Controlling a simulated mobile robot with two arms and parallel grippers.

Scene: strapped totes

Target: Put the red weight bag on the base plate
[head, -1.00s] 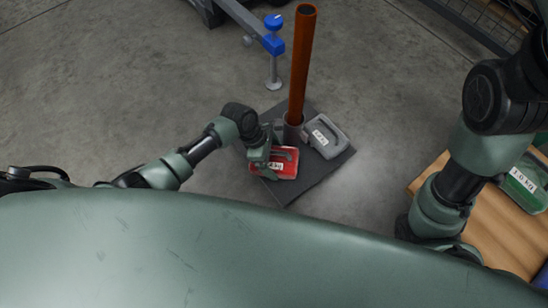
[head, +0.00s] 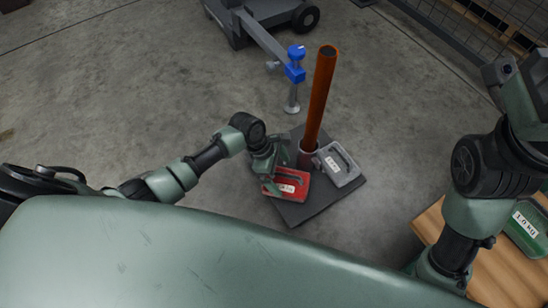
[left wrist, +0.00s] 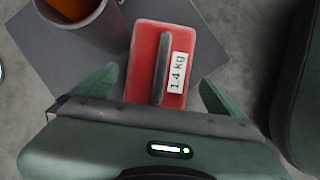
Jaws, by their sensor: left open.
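The red weight bag (head: 287,184) lies on the dark base plate (head: 318,207), near its front left part, beside the foot of the orange post (head: 322,95).
A grey weight bag (head: 338,167) lies on the plate right of the post. A green weight bag (head: 528,228) is on a wooden surface (head: 495,270) at the right. A blue clamp on a grey bar (head: 294,72) stands behind the post. Floor at the left is clear.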

